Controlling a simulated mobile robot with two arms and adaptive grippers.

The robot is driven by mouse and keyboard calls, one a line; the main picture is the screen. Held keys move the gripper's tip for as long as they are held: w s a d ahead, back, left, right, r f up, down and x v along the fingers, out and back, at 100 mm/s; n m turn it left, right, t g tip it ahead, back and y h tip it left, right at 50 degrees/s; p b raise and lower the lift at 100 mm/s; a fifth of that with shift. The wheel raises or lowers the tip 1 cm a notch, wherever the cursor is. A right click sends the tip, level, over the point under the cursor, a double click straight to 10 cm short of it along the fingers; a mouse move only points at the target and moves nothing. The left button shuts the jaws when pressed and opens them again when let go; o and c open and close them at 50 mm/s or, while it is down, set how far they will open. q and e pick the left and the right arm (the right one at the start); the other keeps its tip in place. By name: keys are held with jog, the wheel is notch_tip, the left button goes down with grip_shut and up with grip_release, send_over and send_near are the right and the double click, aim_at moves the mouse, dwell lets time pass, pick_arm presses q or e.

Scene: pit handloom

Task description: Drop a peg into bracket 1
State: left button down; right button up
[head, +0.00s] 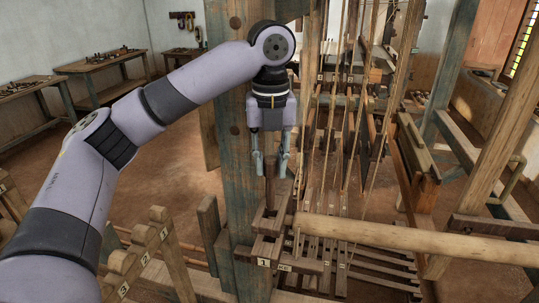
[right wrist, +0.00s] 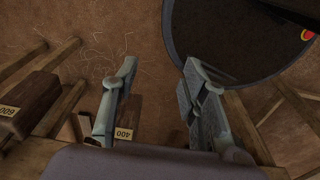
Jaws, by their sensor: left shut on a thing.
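My left gripper (head: 271,158) points straight down in the head view and is shut on a dark wooden peg (head: 270,188). The peg hangs upright between the fingers, over the wooden bracket 1 (head: 266,246) fixed by the blue-green post. A white label with a 1 is on the bracket's front. The peg's lower end overlaps the bracket's upper part in the picture; I cannot tell whether it is inside the opening. My right gripper (right wrist: 160,66) shows in the right wrist view, with its fingers wide apart and nothing between them.
A thick pale wooden beam (head: 400,238) runs to the right of the bracket. A blue-green post (head: 240,150) stands close behind my left gripper. Numbered notched posts (head: 148,250) are at lower left. In the right wrist view, blocks labelled 400 (right wrist: 126,118) and 600 (right wrist: 30,100) lie below.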

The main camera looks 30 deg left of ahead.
aim_at(270, 209)
pick_arm(q)
jog(key=shift+s+f, duration=0.1)
jog(key=shift+f, duration=0.85)
jog(key=shift+a+f, duration=0.1)
jog(key=shift+f, duration=4.2)
pick_arm(e)
jog(key=shift+w+a, duration=0.2)
